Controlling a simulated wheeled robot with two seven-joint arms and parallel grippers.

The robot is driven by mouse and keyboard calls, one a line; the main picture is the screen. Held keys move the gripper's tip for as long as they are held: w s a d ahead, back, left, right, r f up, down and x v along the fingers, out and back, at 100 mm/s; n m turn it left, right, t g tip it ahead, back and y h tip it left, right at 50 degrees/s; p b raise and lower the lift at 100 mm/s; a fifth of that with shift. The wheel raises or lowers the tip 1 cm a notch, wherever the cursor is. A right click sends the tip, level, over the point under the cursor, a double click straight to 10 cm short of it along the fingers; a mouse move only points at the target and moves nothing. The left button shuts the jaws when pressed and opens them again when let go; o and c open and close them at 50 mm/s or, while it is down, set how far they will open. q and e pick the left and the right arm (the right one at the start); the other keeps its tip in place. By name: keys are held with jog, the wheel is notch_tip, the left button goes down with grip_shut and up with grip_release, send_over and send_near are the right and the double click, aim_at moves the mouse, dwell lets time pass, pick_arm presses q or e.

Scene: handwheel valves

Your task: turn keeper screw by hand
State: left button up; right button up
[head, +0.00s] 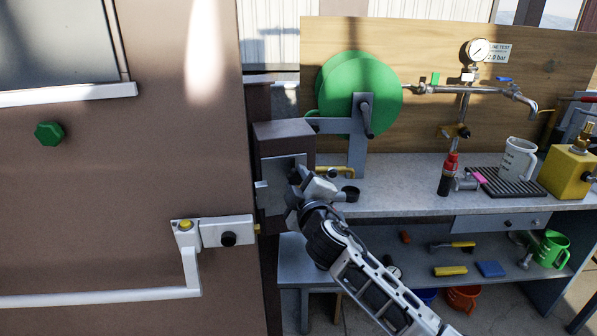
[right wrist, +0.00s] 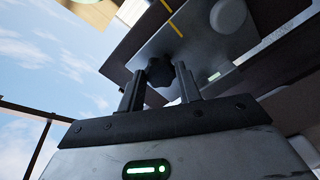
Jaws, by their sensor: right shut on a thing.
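My right gripper (head: 292,192) reaches up from the lower right to a grey plate (head: 272,172) on the front of a brown box beside the door frame. In the right wrist view the two fingers of the right gripper (right wrist: 159,82) stand on either side of a dark lobed knob, the keeper screw (right wrist: 160,70), and are shut on it. The keeper screw sits against the grey plate (right wrist: 190,42). In the head view the gripper hides the screw, and its turn angle cannot be told. My left gripper is not in view.
A brown door (head: 120,190) with a push bar (head: 100,298), latch case (head: 227,231) and green knob (head: 49,133) fills the left. A workbench (head: 400,195) at right holds a green reel (head: 345,85), a jug (head: 518,158) and a yellow can (head: 567,172).

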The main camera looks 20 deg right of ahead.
jog(key=o, duration=0.5)
jog(key=shift+n, duration=0.8)
jog(key=shift+o, duration=1.4)
jog(key=s, duration=0.6)
jog(key=shift+a, duration=0.1)
